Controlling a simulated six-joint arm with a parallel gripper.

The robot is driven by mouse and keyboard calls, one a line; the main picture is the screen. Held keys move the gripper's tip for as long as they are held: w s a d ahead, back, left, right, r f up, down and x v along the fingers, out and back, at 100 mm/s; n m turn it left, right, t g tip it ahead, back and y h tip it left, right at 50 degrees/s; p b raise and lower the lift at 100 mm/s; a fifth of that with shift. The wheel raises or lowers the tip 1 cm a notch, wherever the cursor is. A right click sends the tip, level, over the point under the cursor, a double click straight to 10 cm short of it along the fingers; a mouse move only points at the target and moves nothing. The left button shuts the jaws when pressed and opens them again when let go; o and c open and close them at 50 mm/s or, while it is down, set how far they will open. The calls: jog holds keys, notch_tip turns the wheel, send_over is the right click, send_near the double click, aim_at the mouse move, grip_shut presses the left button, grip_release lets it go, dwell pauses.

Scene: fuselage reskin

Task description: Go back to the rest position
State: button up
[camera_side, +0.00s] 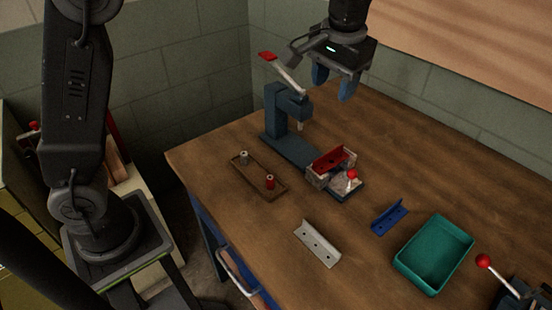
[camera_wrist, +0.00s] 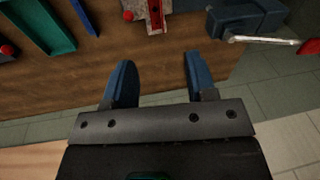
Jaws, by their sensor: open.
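My gripper (camera_side: 333,82) is open and empty. It hangs above the back part of the wooden table, behind and to the right of the blue press (camera_side: 287,113). In the wrist view its two blue fingers (camera_wrist: 155,82) are spread wide with nothing between them. The press has a lever with a red handle (camera_side: 267,56), raised to the upper left. A fixture holding a red part (camera_side: 332,159) sits at the front of the press base, with a red-knobbed clamp (camera_side: 352,175) on it.
A wooden tray (camera_side: 246,178) holds two small pegs, one red. A grey angle bracket (camera_side: 317,243), a blue bracket (camera_side: 389,217) and a green bin (camera_side: 433,255) lie towards the front. A red-knobbed lever (camera_side: 484,261) stands at the right. The table's back right is clear.

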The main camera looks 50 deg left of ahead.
jog(key=s+a+r+t+h, duration=0.1)
jog(key=s+a, duration=0.2)
jog(key=s, duration=0.3)
jog(key=s+a+r+t, duration=0.1)
jog(key=s+a, duration=0.3)
jog(key=s, duration=0.2)
jog(key=s+a+f+t, duration=0.2)
jog(key=s+f, duration=0.3)
jog(key=s, duration=0.6)
jog(key=shift+s+a+f+m+h, duration=0.25)
jog(key=shift+a+f+m+h, duration=0.05)
jog(key=shift+a+f+m, duration=0.15)
